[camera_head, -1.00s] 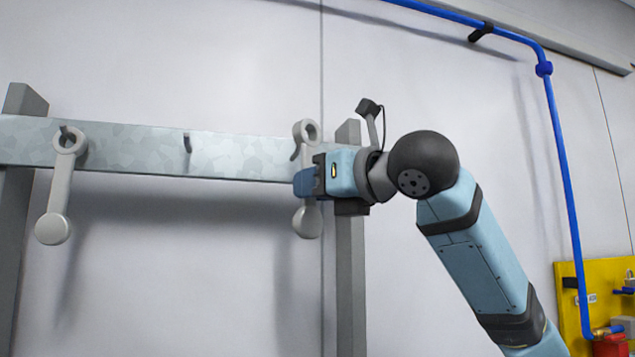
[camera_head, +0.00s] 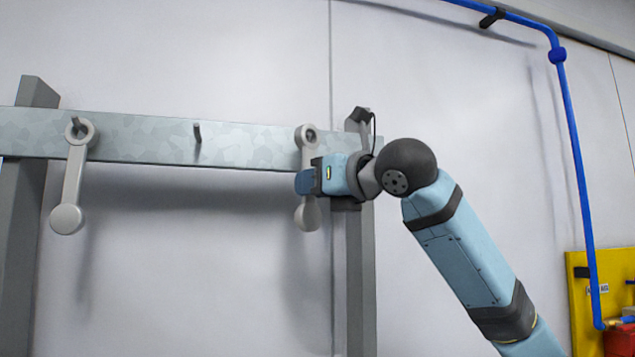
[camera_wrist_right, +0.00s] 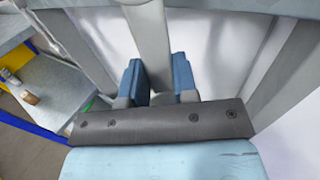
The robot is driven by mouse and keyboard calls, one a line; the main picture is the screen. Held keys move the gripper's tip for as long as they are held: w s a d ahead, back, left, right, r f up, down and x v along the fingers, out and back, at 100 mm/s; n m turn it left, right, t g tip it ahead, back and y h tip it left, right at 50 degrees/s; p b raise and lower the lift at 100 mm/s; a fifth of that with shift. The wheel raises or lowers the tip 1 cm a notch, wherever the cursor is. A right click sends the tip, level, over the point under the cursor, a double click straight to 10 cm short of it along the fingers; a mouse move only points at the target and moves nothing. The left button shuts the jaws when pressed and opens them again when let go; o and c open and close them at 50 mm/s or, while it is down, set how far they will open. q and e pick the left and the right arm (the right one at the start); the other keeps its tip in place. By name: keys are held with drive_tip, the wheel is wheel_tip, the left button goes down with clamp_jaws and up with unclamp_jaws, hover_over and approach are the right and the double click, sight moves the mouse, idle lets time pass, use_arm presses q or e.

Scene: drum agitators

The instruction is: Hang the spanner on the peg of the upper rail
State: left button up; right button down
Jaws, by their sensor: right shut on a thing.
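The grey spanner (camera_head: 307,213) stands nearly upright in front of the right end of the galvanised upper rail (camera_head: 240,145), with its ring at the top and a round disc at the bottom. A peg (camera_head: 311,134) shows inside its ring; I cannot tell how far through it reaches. My right gripper (camera_head: 308,181) is shut on the spanner's handle, below the ring. The right wrist view shows the handle (camera_wrist_right: 149,45) between the two blue fingers (camera_wrist_right: 158,80). My left gripper is out of view.
A similar grey spanner (camera_head: 73,185) hangs on the left peg (camera_head: 76,123). The middle peg (camera_head: 197,131) is bare. Grey posts (camera_head: 361,270) carry the rail. A blue pipe (camera_head: 580,170) and a yellow panel (camera_head: 580,310) are at the right. The wrist view shows a bench (camera_wrist_right: 45,95) at left.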

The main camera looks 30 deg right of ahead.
drive_tip(key=shift+w+d, duration=0.15)
drive_tip(key=shift+w, duration=0.4)
drive_tip(key=shift+w+d+f, duration=0.2)
drive_tip(key=shift+w+f, duration=0.2)
drive_tip(key=shift+w, duration=0.25)
drive_tip(key=c, duration=0.8)
unclamp_jaws()
drive_tip(key=shift+s, duration=0.1)
